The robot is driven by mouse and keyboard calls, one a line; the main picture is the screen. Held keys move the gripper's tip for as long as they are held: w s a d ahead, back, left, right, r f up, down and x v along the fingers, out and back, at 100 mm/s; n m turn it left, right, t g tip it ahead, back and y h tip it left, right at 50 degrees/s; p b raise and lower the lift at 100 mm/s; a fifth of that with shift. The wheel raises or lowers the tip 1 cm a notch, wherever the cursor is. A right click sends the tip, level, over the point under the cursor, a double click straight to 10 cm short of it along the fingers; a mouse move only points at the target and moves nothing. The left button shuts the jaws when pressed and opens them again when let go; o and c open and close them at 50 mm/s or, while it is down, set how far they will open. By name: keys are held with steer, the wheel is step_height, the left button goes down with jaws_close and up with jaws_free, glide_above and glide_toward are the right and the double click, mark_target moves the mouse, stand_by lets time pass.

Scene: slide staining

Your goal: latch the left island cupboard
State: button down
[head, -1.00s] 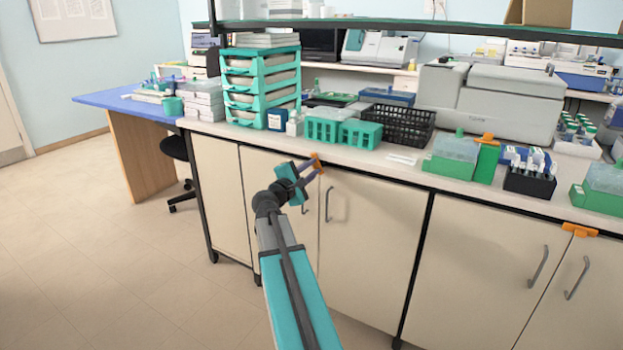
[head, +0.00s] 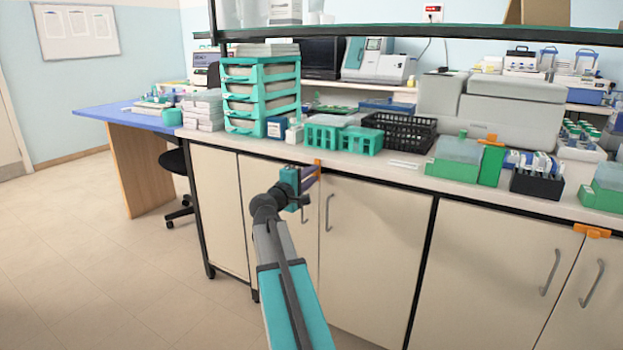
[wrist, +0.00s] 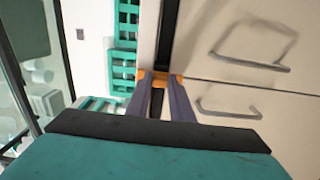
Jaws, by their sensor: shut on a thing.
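The left island cupboard has two cream doors, the left door (head: 262,225) and the right door (head: 375,250), and both look closed. An orange latch (head: 317,166) sits at the top of the seam between them, under the worktop edge. It looks narrow and upright in the head view. My gripper (head: 313,174) reaches it from the front left and is shut on it. In the wrist view, the latch (wrist: 160,77) lies between my two dark fingertips (wrist: 161,86), which partly hide it. The door handles (wrist: 228,108) show to the right there.
Another orange latch (head: 593,231) lies level across two doors at the right. The worktop above holds teal racks (head: 340,138), a black basket (head: 402,133) and green boxes (head: 458,160).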

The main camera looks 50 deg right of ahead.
steer(key=c, duration=1.6)
jaws_free()
steer(key=shift+o, duration=0.2)
steer(key=shift+a, duration=0.1)
steer(key=p+v, duration=0.2)
steer(key=v, duration=1.1)
steer(key=shift+a, duration=0.3)
